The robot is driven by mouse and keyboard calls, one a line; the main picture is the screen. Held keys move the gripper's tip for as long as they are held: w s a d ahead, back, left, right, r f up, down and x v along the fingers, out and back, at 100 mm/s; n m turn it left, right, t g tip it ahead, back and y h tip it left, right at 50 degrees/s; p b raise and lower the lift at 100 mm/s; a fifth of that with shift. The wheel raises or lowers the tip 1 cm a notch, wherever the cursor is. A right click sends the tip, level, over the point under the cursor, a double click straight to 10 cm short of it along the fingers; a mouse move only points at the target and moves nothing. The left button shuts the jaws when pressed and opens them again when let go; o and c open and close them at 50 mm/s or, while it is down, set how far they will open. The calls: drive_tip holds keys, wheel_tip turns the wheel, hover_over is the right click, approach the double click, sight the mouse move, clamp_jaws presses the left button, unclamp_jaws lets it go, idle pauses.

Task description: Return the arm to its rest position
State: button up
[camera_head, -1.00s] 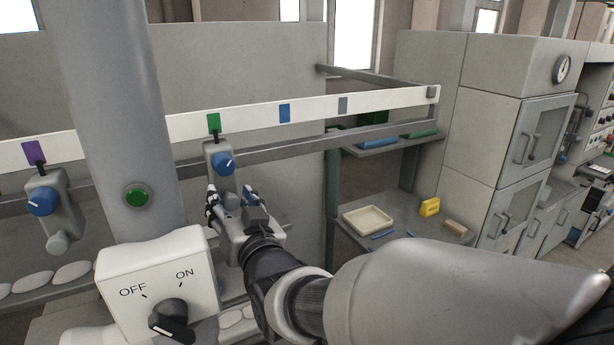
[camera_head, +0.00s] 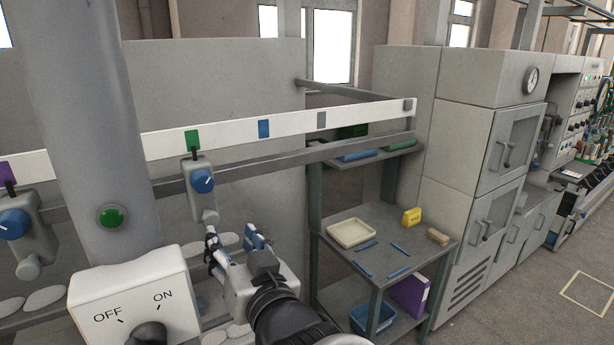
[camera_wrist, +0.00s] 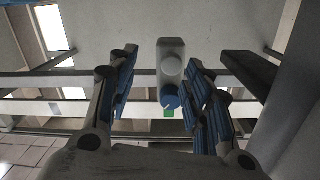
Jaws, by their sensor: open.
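My gripper (camera_head: 238,243) is open and empty in the head view, just below and right of a grey winder unit with a blue knob (camera_head: 202,181). That unit hangs from the rail under a green tag (camera_head: 192,141). In the wrist view my gripper's two blue-padded fingers (camera_wrist: 160,92) are spread wide. The same unit with its blue knob (camera_wrist: 171,97) shows between and beyond them, with nothing held. I cannot tell the exact gap between fingers and unit. My forearm runs off the bottom edge of the head view.
A white OFF/ON switch box (camera_head: 135,300) and a grey column with a green button (camera_head: 111,217) stand at the left. A side table (camera_head: 385,232) holds a cream tray (camera_head: 352,233), a yellow box (camera_head: 411,216) and blue sticks. Grey cabinets (camera_head: 455,170) stand behind. Floor at the right is open.

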drive_tip(key=s+d+f+m+g+h+b, duration=0.1)
drive_tip(key=s+d+f+g+h, duration=0.2)
drive_tip(key=d, duration=0.5)
drive_tip(key=s+d+f+m+g+h+b, duration=0.1)
drive_tip(key=d+f+h, duration=0.2)
drive_tip(key=d+f, duration=0.4)
drive_tip(key=s+d+f+g+h+b, duration=0.1)
drive_tip(key=s+d+f+g, duration=0.2)
drive_tip(key=s+d, duration=0.3)
drive_tip(key=s+d+f+m+g+h+b, duration=0.1)
drive_tip(key=s+d+f+g+h, duration=0.1)
drive_tip(key=s+d, duration=0.5)
drive_tip(key=s+f, duration=0.1)
drive_tip(key=s, duration=0.3)
drive_tip(key=shift+f+m+g, duration=0.2)
drive_tip(key=shift+m+g, duration=0.1)
drive_tip(key=shift+g, duration=0.1)
drive_tip(key=shift+d, duration=0.1)
